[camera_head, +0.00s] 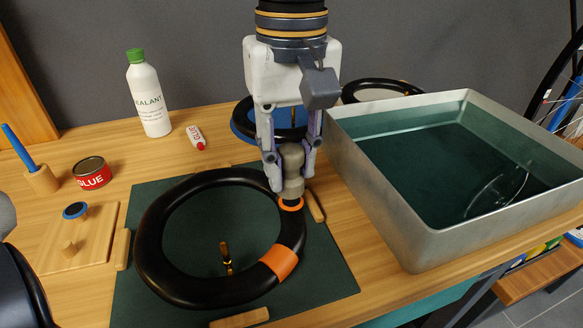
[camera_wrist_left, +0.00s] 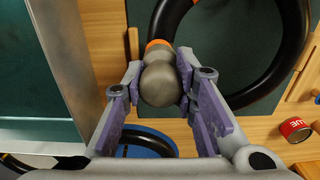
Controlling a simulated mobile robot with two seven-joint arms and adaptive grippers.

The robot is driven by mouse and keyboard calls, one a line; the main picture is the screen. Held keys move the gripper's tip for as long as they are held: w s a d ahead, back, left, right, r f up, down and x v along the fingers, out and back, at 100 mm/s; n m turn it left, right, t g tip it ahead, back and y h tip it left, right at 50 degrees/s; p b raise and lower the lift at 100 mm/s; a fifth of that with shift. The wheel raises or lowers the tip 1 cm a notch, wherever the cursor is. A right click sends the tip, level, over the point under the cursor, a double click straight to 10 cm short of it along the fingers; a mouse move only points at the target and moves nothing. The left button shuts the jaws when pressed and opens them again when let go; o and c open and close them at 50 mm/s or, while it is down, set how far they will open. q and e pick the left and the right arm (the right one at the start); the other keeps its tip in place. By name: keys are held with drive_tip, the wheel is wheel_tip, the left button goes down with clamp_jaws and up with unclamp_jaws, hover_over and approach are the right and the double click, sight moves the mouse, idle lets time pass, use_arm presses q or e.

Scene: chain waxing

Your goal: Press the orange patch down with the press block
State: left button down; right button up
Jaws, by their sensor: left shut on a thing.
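My left gripper (camera_head: 291,178) is shut on the press block (camera_head: 291,160), a grey-brown knobbed piece held upright. In the left wrist view the block (camera_wrist_left: 162,84) sits between the fingers. Its lower end is at the black tube (camera_head: 150,245), over an orange patch (camera_head: 291,207) whose rim shows at the block's base. Most of that patch is hidden; I cannot tell whether the block touches it. The patch's edge also shows in the left wrist view (camera_wrist_left: 158,43). A wider orange band (camera_head: 278,262) wraps the tube nearer the front. My right gripper is not in view.
The tube lies on a green mat (camera_head: 335,275) with wooden stops around it. A metal water tank (camera_head: 375,185) stands close on the right. A sealant bottle (camera_head: 149,95), glue tin (camera_head: 92,173) and wooden board (camera_head: 90,250) stand left. A blue disc with a black ring (camera_head: 240,125) lies behind.

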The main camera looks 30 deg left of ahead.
sight(292, 149)
use_arm(q)
drive_tip(key=shift+r, duration=2.9)
drive_tip(key=shift+d, duration=0.1)
